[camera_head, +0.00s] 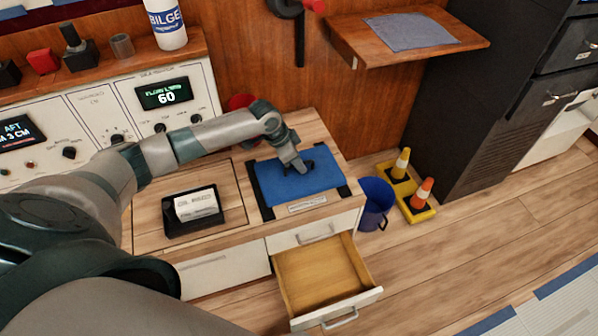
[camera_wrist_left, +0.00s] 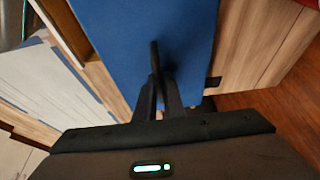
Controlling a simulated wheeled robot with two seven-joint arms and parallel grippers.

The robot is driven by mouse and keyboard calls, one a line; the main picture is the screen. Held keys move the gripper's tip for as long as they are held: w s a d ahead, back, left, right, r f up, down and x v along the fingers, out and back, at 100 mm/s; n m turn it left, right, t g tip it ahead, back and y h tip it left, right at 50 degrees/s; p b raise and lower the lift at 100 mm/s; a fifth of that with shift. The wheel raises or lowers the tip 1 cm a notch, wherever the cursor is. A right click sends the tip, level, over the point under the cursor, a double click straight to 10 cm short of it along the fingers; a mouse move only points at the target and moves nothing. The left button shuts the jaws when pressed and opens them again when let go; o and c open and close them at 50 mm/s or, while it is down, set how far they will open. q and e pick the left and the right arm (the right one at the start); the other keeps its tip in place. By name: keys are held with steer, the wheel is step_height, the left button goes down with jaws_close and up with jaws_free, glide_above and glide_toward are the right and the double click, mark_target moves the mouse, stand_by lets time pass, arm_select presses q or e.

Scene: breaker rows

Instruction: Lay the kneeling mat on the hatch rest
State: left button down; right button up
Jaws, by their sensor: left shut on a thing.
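The kneeling mat is a flat blue pad (camera_head: 305,184), level over the wooden top at the right end of the counter. It also fills the top middle of the left wrist view (camera_wrist_left: 150,25). My left gripper (camera_head: 299,166) is over its middle, pointing down, shut on a dark upright piece at the mat's middle. The hatch rest (camera_head: 344,191) shows as black strips at the mat's left and right sides, with a label plate in front. The mat covers the area between the strips; I cannot tell whether it touches the surface. My right gripper is out of view.
An open, empty wooden drawer (camera_head: 325,278) juts out below the counter. A black tray (camera_head: 194,222) with a white card block sits left of the mat. A blue bucket (camera_head: 374,203) and yellow-based cones (camera_head: 420,203) stand on the floor to the right. A wall shelf (camera_head: 463,43) holds a grey-blue cloth.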

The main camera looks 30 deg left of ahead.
mark_target(299, 173)
arm_select(q)
step_height(299, 173, down, 3)
steer(key=shift+f, duration=0.45)
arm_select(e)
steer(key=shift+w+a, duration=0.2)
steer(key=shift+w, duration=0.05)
arm_select(q)
steer(key=shift+f, duration=0.15)
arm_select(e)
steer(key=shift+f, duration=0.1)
arm_select(q)
steer(key=c, duration=1.9)
jaws_free()
steer(key=shift+o, duration=0.2)
